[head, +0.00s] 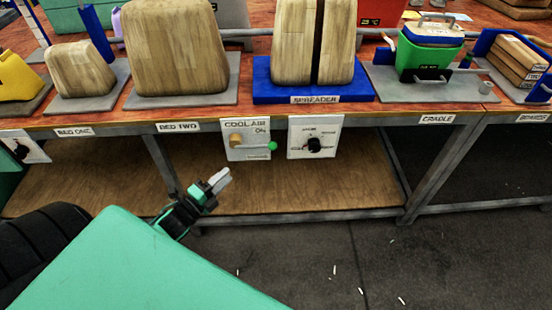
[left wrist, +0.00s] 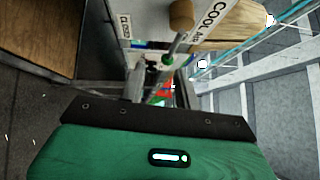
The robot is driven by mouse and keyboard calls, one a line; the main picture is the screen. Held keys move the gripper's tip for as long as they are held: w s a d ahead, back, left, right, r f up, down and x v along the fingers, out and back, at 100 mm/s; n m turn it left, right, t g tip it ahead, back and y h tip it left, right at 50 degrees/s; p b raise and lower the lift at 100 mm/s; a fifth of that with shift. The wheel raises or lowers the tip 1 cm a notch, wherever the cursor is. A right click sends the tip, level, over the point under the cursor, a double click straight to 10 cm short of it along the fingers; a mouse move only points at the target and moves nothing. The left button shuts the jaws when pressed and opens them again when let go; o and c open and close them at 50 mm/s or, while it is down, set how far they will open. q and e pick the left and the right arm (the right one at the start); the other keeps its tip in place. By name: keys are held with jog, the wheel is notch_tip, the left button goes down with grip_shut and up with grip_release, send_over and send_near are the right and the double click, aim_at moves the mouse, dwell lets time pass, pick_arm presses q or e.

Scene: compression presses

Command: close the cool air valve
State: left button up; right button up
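The cool air valve is on a white panel (head: 233,153) labelled COOL AIR under the bench's front edge. It has a wooden hub (head: 236,140) and a thin lever ending in a green ball (head: 273,146), which points right. In the left wrist view the hub (left wrist: 181,15) is at the top, with the green ball (left wrist: 167,59) below it and a CLOSED label beside it. My left gripper (head: 220,180) is below and in front of the panel, apart from the lever. Its fingers look parted and empty in the left wrist view (left wrist: 160,85). My right gripper is out of view.
A second panel with a black knob (head: 314,145) is just right of the valve. The bench edge (head: 380,117) and wooden press blocks (head: 175,45) are above. A wooden lower shelf (head: 300,190) lies behind my gripper. The floor (head: 330,250) in front holds only small white scraps.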

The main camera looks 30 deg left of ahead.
aim_at(259, 147)
pick_arm(q)
jog(key=shift+m+h, duration=0.5)
jog(key=shift+m, duration=0.2)
jog(key=x, duration=0.5)
jog(key=r+x, duration=0.1)
jog(key=x, duration=0.3)
jog(key=d+r+x, duration=0.1)
jog(key=x, duration=0.4)
jog(key=shift+r, duration=0.2)
grip_shut()
